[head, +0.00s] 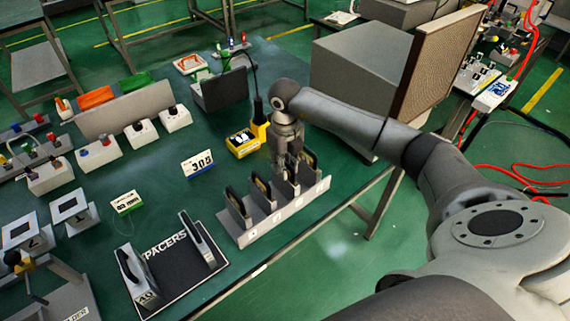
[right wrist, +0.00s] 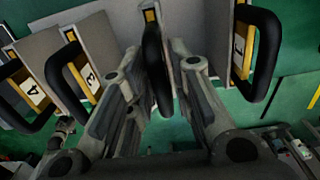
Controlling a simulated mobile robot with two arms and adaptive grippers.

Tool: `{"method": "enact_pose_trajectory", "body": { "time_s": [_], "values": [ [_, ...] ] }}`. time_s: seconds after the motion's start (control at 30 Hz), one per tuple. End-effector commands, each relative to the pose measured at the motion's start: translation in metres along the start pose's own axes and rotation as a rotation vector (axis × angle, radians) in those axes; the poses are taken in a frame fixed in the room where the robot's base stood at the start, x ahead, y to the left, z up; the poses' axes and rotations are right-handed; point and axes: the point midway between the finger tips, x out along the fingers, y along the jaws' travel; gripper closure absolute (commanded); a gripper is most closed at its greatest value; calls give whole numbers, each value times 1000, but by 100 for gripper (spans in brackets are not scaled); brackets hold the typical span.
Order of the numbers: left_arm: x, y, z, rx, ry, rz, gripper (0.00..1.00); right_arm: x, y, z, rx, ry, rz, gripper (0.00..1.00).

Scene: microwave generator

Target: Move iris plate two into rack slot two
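A grey rack (head: 285,217) stands near the table's front edge and holds upright iris plates with black loop handles. In the right wrist view, plates marked 4 (right wrist: 35,92), 3 (right wrist: 90,76) and 1 (right wrist: 240,45) show. Between 3 and 1 is a plate whose number is hidden, by its place iris plate two (right wrist: 185,28). My right gripper (right wrist: 158,62) points down over the rack, its fingers close against both sides of this plate's handle. I cannot tell whether the plate is fully seated. It also shows in the head view (head: 287,150). My left gripper is not in view.
A black spacers tray (head: 172,262) lies left of the rack. A large grey box (head: 355,80) is at the back right. Green table between them is clear.

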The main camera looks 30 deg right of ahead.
Motion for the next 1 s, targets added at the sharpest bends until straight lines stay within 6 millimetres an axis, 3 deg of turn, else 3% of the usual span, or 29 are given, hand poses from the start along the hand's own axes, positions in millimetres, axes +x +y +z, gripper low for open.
{"method": "enact_pose_trajectory", "body": {
  "time_s": [0.47,1.0],
  "values": [
    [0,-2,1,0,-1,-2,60,-7,0,0,0,-1,0,65],
    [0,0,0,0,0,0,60,-106,0,1,0,-2,0,65]
  ]
}}
